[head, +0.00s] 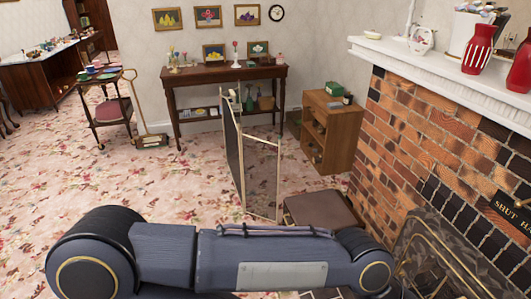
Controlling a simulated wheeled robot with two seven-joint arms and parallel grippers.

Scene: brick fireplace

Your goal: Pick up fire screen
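A folding fire screen (233,150) stands upright on the carpet in the middle of the head view. It has light-coloured frames; one panel looks dark and another, angled to its right, looks see-through. Its lower right edge is close to a brown flat-topped box or stool, and I cannot tell whether they touch. One of my arms, dark blue-grey, crosses the bottom of the view in front of the screen, clearly apart from it in the picture. Neither of my grippers is in view.
A brick fireplace (425,135) with a white mantel fills the right side. The brown low stool or box (322,208) lies before it. A wooden cabinet (331,132) and a dark console table (222,74) stand behind. Open floral carpet (150,185) lies to the left.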

